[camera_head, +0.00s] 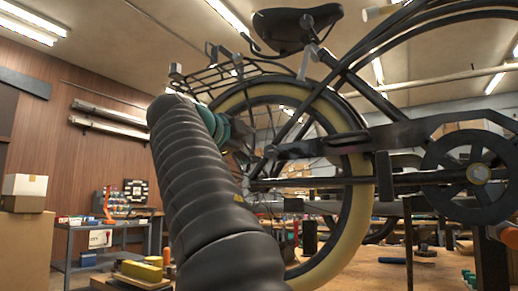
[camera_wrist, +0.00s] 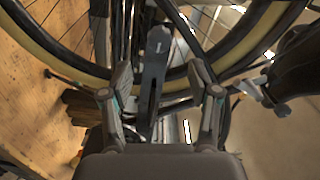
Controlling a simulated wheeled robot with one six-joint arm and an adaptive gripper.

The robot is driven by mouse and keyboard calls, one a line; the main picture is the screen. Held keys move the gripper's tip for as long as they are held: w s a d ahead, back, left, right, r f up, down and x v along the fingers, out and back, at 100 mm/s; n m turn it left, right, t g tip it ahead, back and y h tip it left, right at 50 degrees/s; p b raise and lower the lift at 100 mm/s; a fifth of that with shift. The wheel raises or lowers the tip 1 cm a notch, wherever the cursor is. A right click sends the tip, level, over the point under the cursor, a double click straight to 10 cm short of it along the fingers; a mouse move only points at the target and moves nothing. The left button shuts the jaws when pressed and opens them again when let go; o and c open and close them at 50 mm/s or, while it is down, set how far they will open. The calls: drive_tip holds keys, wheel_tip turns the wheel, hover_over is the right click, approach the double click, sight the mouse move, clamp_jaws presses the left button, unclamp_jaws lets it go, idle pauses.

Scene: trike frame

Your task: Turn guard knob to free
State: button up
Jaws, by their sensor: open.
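My gripper (camera_wrist: 160,78) is open in the wrist view, with one finger on each side of a narrow grey bar (camera_wrist: 154,65). The fingers look apart from the bar, though I cannot tell the depth. In the head view my dark ribbed arm reaches up to the rear wheel, and the gripper is mostly hidden behind it. The dark guard (camera_head: 400,134) runs from near the rear hub toward the chainring. I cannot clearly make out the guard knob in either view.
The rear wheel (camera_head: 366,190) with its tan tyre stands close to my arm, with spokes and frame tubes around the gripper. The saddle (camera_head: 297,27) and a wire rack (camera_head: 222,76) are above. A wooden bench (camera_head: 350,272) lies below. A shelf table (camera_head: 110,233) stands at left.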

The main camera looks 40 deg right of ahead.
drive_tip(key=shift+v, duration=0.9)
